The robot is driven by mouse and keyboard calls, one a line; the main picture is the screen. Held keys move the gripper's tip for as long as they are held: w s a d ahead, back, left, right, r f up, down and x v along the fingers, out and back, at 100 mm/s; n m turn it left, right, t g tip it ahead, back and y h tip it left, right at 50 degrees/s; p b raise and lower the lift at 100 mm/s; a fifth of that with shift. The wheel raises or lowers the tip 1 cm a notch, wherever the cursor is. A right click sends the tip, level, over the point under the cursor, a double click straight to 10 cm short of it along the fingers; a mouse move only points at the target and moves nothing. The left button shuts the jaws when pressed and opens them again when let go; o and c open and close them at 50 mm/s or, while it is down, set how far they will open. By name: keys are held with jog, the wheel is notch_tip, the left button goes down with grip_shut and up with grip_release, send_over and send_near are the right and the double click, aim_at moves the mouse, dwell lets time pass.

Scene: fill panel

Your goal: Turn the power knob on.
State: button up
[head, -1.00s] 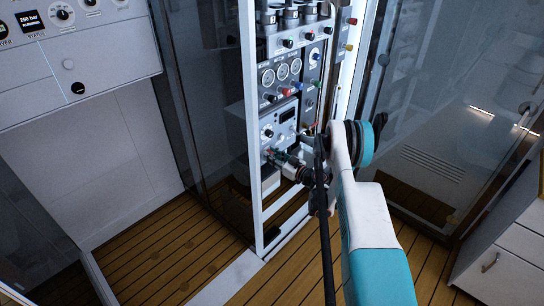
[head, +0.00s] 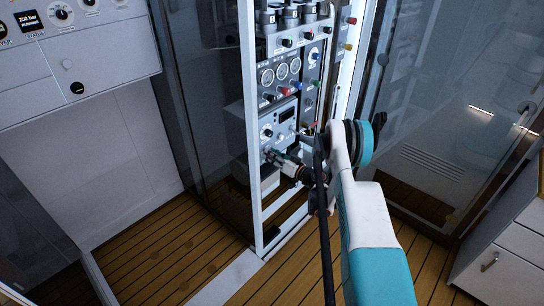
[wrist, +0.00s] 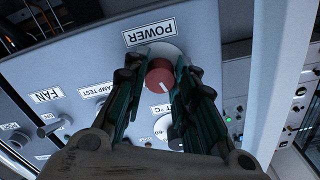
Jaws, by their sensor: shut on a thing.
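The power knob (wrist: 159,76) is red with a white pointer line, on a pale round base under a POWER label (wrist: 150,32) that appears upside down in the wrist view. Its pointer line points toward the lower right there. My gripper (wrist: 158,80) has its two dark green fingers on either side of the knob and is shut on it. In the head view my gripper (head: 270,154) reaches to the lower part of the grey panel (head: 282,117); the knob itself is hidden there.
A FAN switch (wrist: 52,127) and a LAMP TEST control (wrist: 96,92) sit beside the knob in the wrist view. A temperature dial (wrist: 163,127) lies close by, partly covered by a finger. The white cabinet frame post (head: 251,130) stands left of my gripper.

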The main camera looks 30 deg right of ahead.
jog(key=m, duration=1.2)
jog(key=shift+d, duration=0.1)
jog(key=shift+m, duration=0.3)
dwell(0.3)
jog(key=o, duration=1.1)
